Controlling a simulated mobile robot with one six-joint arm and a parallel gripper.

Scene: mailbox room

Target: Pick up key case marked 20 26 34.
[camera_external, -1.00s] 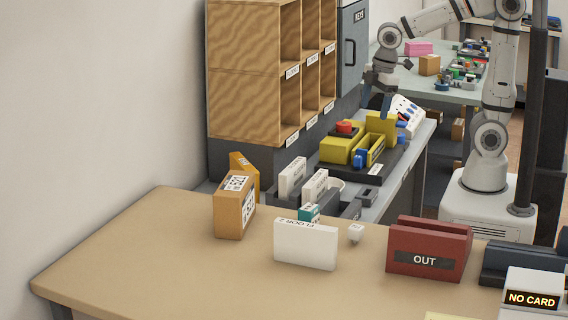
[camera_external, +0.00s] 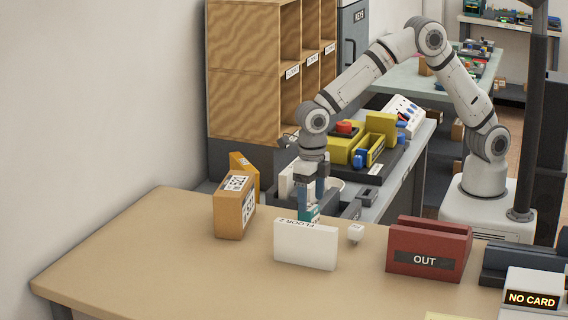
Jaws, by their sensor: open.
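The case stands partly hidden behind a white block (camera_external: 305,246) with upside-down lettering that looks like FLOOR 2. The marking 20 26 34 cannot be read on anything in view, so I cannot confirm that the teal case bears it.
An orange box (camera_external: 232,208) with labels stands left on the tan desk (camera_external: 150,260). A small white piece (camera_external: 356,233) and a red OUT holder (camera_external: 428,250) stand right. A grey tray (camera_external: 374,207) and yellow bins (camera_external: 345,147) lie behind. The desk's front left is clear.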

